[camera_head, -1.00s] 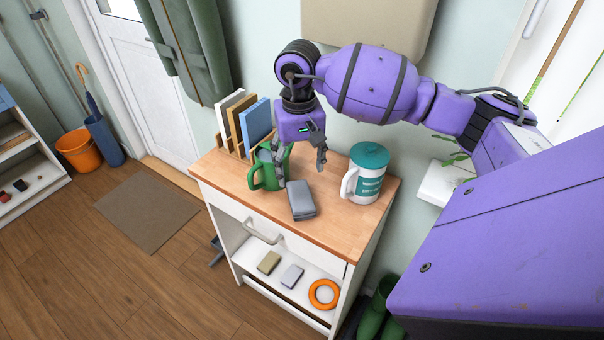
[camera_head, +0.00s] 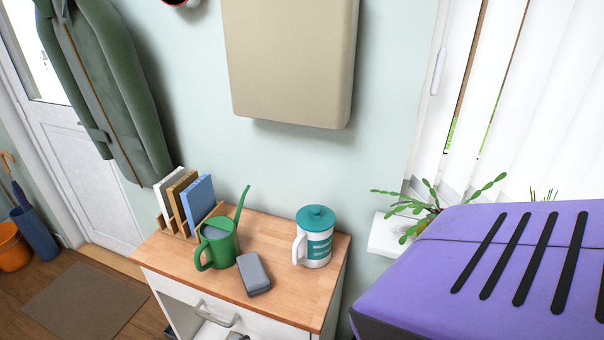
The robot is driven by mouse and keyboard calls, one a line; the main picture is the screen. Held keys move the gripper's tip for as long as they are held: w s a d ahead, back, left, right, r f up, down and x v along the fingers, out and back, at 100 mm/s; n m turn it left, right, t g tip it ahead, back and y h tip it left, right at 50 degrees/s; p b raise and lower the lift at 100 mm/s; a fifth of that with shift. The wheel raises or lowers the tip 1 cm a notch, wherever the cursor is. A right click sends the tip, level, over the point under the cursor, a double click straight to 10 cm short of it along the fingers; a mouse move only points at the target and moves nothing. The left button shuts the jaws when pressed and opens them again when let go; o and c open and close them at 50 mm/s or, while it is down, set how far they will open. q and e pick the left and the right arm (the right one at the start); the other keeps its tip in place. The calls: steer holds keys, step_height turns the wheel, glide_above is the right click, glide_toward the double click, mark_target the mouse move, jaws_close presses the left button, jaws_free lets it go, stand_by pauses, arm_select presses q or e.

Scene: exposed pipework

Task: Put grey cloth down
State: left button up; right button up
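A grey, rounded, folded-looking block (camera_head: 254,273) lies on the wooden top of the cabinet (camera_head: 180,261); it is the only clear match for the grey cloth, though I cannot tell its material. It lies just right of the green watering can (camera_head: 222,252), very close to it, and left of the white and teal lidded jug (camera_head: 317,240). Nothing holds it. Neither of my grippers is in view. A purple part of my own body fills the lower right.
Upright books (camera_head: 190,203) stand in a wooden rack at the cabinet's back left. A beige box (camera_head: 290,60) hangs on the wall above. A potted plant (camera_head: 425,210) sits on a white ledge at right. The cabinet top's front right is bare.

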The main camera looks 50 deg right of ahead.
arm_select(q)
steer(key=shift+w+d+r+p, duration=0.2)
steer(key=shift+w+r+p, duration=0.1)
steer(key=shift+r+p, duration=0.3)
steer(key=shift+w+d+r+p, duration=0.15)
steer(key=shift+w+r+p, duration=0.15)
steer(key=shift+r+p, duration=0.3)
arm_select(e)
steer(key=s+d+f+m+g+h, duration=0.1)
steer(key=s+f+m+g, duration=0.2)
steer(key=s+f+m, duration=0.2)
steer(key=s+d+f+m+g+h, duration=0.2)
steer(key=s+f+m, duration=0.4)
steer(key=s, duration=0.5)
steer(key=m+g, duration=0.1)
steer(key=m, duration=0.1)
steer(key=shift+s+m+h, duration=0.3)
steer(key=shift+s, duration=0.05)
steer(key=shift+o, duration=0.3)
